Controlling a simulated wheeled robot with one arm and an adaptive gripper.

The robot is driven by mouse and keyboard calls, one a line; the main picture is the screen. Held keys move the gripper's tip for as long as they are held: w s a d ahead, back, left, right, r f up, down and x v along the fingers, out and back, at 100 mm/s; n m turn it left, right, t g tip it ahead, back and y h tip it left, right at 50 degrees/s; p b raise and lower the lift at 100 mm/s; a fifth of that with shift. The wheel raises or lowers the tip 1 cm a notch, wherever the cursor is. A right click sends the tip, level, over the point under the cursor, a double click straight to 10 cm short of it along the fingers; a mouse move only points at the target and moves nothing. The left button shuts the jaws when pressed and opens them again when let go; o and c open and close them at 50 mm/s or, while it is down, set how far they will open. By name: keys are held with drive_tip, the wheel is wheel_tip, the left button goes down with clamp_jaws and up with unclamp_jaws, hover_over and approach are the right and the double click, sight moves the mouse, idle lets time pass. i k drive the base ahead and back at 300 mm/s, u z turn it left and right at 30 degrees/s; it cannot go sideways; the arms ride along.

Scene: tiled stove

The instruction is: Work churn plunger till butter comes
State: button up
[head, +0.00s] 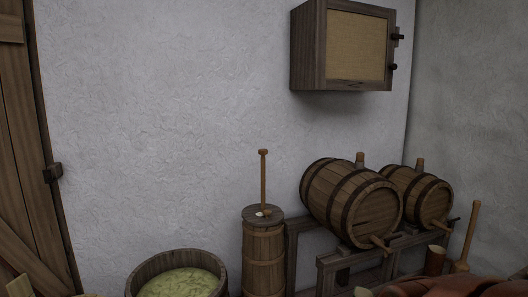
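The churn (264,248) is a tall wooden staved vessel standing against the white wall, near the bottom middle of the head view. Its round lid (262,219) is on top, with a small pale spot on it. The plunger (263,182) rises upright from the lid, a thin wooden stick with a wider knob at its top. The inside of the churn is hidden, so no butter can be seen in it. My gripper is not in view.
A tub (137,283) of greenish contents stands left of the churn. Right of it, two barrels (336,190) (415,193) lie on a wooden rack (325,263). A wall cupboard (308,45) hangs above. A wooden door (25,150) is at far left. A long-handled wooden tool (471,231) leans right.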

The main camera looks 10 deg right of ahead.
sight(262, 152)
drive_tip(key=u, duration=0.4)
drive_tip(key=i, duration=0.85)
drive_tip(key=u, duration=0.7)
